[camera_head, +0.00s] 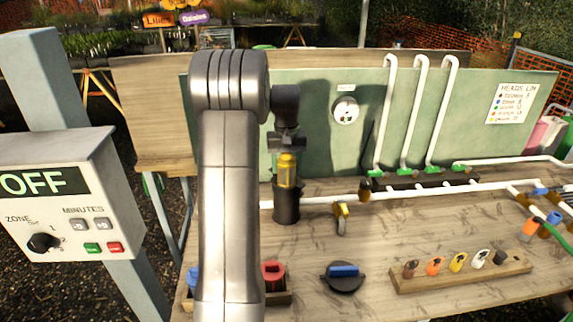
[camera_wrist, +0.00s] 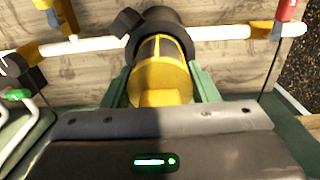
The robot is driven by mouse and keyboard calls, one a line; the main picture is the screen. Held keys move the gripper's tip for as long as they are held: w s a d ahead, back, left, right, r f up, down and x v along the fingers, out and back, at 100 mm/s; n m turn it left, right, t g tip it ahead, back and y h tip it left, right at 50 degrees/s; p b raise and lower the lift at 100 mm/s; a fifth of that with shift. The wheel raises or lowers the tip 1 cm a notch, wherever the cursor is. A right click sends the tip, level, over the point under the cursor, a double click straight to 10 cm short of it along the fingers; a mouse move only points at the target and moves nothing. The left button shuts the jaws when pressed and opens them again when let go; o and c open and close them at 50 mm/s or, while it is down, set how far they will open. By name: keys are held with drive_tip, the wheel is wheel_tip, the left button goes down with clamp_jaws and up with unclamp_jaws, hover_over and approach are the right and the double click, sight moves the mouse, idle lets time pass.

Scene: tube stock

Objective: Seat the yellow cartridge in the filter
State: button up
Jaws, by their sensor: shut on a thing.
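The yellow cartridge (camera_head: 287,172) is upright in the head view, below my gripper (camera_head: 286,150). The black filter housing (camera_head: 286,208) stands on the bench in line with the white pipe, directly under the cartridge. In the wrist view the green fingers of my gripper (camera_wrist: 160,82) are on both sides of the yellow cartridge (camera_wrist: 160,76), shut on it. The black rim of the filter (camera_wrist: 146,20) shows around the cartridge's far end. The lower end appears to be at or inside the filter's mouth; how deep it sits is hidden.
A yellow-handled valve (camera_head: 342,211) is on the pipe right of the filter. A black disc with a blue handle (camera_head: 343,272), a red part (camera_head: 273,274) and a wooden rack (camera_head: 460,275) of coloured pieces are nearer. A green panel with a gauge (camera_head: 345,109) stands behind.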

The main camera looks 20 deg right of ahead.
drive_tip(key=shift+f+b, duration=0.8)
drive_tip(key=shift+f, duration=0.95)
